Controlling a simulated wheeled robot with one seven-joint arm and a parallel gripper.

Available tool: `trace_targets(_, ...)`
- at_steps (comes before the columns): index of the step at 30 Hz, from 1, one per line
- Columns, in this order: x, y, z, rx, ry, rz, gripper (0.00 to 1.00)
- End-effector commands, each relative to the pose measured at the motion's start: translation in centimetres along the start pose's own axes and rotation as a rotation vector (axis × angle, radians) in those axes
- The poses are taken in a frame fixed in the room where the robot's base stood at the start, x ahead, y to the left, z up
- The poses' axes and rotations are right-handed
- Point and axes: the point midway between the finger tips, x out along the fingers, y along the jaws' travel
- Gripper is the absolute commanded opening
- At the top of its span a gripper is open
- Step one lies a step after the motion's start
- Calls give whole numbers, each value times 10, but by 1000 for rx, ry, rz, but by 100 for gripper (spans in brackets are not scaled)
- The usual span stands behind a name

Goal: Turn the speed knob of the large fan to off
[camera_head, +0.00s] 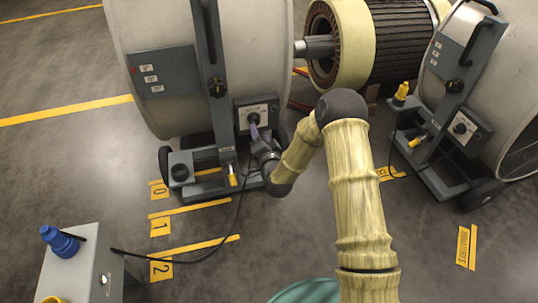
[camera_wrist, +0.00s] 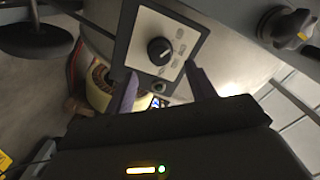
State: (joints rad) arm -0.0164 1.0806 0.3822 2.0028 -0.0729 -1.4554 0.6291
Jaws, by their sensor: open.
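The large fan (camera_head: 165,95) on the left has a grey drum on a dark wheeled stand. Its speed knob (camera_head: 253,118) is a round black dial on a small pale panel low on the stand. In the wrist view the knob (camera_wrist: 160,50) shows a light mark, with small labels beside it too blurred to read. My gripper (camera_head: 256,134) is just below and in front of the panel. In the wrist view my gripper (camera_wrist: 162,88) has its purple fingers spread apart, with the knob beyond the gap between them. I see no contact with the knob.
A similar fan (camera_head: 500,100) stands at right. A rotor (camera_head: 385,40) lies between the fans. A black clamp knob (camera_wrist: 290,24) is at the upper right of the wrist view. A cable (camera_head: 230,225) runs along the floor to a grey box (camera_head: 78,265). Floor between has yellow markings.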

Motion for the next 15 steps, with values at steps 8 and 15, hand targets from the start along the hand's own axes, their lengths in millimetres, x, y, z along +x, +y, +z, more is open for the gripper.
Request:
trace_targets(8,-56,-1,-1,0,-5,5,55)
trace_targets(15,-98,0,0,0,-4,5,55)
